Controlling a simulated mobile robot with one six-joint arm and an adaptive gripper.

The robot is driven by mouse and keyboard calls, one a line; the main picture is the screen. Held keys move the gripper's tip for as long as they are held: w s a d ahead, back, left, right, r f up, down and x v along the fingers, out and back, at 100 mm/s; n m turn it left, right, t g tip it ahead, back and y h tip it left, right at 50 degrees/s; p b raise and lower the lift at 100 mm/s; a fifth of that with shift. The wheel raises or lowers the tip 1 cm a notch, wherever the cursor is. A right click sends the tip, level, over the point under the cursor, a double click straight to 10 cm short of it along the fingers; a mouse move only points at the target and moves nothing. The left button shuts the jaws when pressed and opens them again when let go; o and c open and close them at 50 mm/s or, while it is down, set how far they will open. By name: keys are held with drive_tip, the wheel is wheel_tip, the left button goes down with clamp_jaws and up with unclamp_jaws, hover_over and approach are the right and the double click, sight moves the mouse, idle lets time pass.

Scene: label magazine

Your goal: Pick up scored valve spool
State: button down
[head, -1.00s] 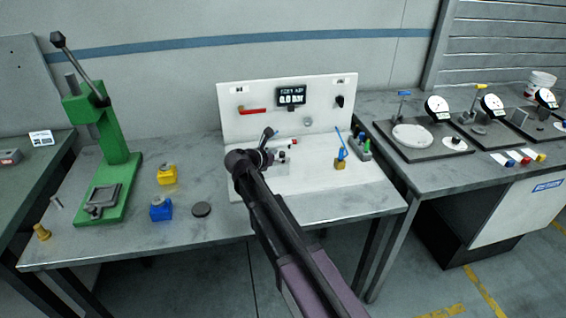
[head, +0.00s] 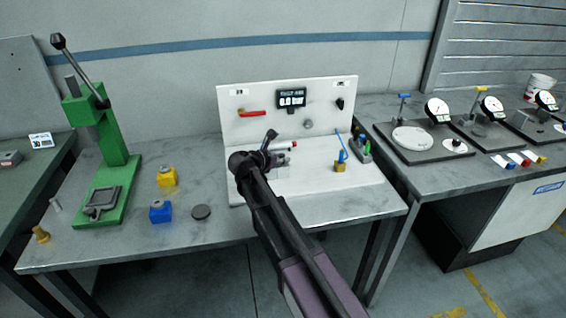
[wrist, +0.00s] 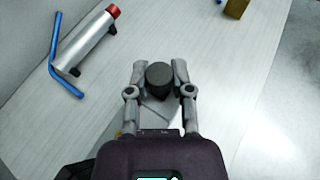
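A short dark cylinder (wrist: 159,76) shows end-on between the fingertips in the wrist view. It may be the scored valve spool, but no scoring is visible. My gripper (wrist: 159,72) has one finger on each side of it, very close to its sides. I cannot tell whether the fingers press on it. A grey block (wrist: 157,108) lies below the cylinder, partly hidden by my gripper. In the head view my gripper (head: 270,148) is over the white test stand (head: 320,187), and my arm hides much of that spot.
A silver cylinder with a red end (wrist: 88,40) and a blue bent rod (wrist: 60,62) lie beside my gripper. A brass block (head: 340,167) stands to the right. Yellow (head: 166,177) and blue (head: 160,212) blocks and a green press (head: 112,150) stand left.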

sight(282, 155)
drive_tip(key=shift+r, duration=0.15)
idle(0.3)
wheel_tip(282, 155, up, 10)
drive_tip(key=p, duration=1)
drive_tip(key=shift+f, duration=0.2)
idle(0.5)
